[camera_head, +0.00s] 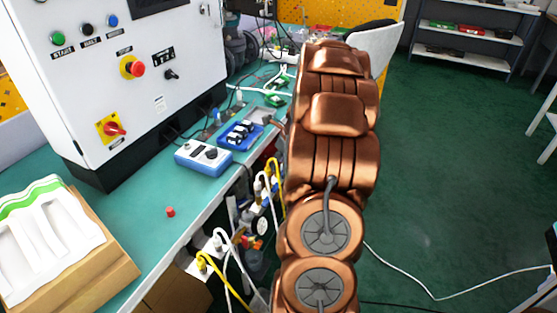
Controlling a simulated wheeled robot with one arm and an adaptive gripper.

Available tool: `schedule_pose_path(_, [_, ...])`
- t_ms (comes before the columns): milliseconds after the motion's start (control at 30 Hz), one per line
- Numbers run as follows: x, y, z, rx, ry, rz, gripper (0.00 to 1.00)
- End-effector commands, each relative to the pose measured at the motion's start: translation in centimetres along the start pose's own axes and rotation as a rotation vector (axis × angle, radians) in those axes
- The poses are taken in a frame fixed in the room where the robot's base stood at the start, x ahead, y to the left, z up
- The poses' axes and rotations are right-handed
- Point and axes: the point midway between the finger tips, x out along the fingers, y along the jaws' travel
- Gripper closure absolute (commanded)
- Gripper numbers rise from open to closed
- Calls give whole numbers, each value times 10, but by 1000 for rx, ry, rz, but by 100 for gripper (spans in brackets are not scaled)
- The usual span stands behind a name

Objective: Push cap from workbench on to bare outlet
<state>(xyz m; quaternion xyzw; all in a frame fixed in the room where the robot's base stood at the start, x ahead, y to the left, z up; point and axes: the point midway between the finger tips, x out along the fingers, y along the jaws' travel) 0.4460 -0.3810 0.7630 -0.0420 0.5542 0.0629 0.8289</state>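A small red cap (171,211) stands alone on the green workbench top (150,240), in the front part between the cardboard box and the blue-and-white device. Hoses or cables with yellow and white ends (218,243) hang along the bench's front side. I cannot make out which point there is a bare outlet. My copper-coloured arm stretches up through the middle of the view, right of the bench. My gripper does not show, so I cannot see its fingers or whether it holds anything.
A white control cabinet (130,75) with buttons stands on the bench behind the cap. A cardboard box (112,268) with white packaging is at front left. A blue-and-white device (203,158) sits beyond the cap. Green floor (450,170) on the right is largely open.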

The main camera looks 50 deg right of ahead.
Motion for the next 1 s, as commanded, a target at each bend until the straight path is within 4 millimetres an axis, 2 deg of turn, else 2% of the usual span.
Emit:
schedule_pose_path(233, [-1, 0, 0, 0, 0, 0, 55])
schedule_pose_path(367, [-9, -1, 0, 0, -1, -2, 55])
schedule_pose_path(467, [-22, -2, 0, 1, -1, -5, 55])
schedule_pose_path(800, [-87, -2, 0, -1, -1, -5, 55])
schedule_pose_path(1000, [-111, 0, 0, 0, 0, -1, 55])
